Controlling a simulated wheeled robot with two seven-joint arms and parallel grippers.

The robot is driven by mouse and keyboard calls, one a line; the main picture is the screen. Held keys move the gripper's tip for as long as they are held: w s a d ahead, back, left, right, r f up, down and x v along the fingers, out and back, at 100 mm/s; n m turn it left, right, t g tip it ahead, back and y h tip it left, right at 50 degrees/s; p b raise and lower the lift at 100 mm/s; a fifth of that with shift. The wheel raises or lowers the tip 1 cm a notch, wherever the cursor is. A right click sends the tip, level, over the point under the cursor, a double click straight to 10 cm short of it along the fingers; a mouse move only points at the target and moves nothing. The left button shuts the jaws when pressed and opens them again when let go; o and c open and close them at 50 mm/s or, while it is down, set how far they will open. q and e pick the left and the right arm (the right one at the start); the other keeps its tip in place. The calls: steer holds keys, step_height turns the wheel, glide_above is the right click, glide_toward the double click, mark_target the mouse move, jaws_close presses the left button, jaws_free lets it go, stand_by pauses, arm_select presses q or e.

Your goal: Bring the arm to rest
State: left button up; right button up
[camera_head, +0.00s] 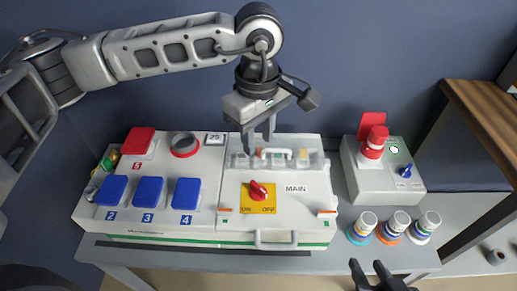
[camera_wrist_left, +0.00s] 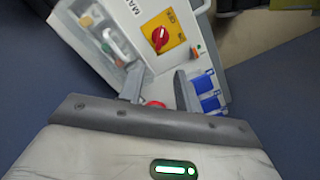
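My left gripper (camera_head: 259,148) hangs fingers-down over the back of the white MAIN box, near its clear-covered section (camera_head: 302,152). Its fingers are apart with nothing gripped; they also show apart in the left wrist view (camera_wrist_left: 158,88). The MAIN box (camera_head: 315,205) has a red rotary switch (camera_head: 258,190) on a yellow plate, below the gripper in the head view; the switch also shows in the left wrist view (camera_wrist_left: 160,38). My right gripper (camera_head: 369,268) shows only its fingertips at the bottom edge, apart and empty.
Left of MAIN is a socket box with blue covers (camera_head: 148,192), a red cover (camera_head: 138,141) and a red-ringed round socket (camera_head: 184,144). At right, a grey box (camera_head: 375,184) carries a red plug. Several coloured cylinders (camera_head: 395,226) stand in front. A wooden shelf (camera_head: 490,105) borders the right.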

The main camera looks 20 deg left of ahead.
arm_select(q)
steer(key=shift+r, duration=0.3)
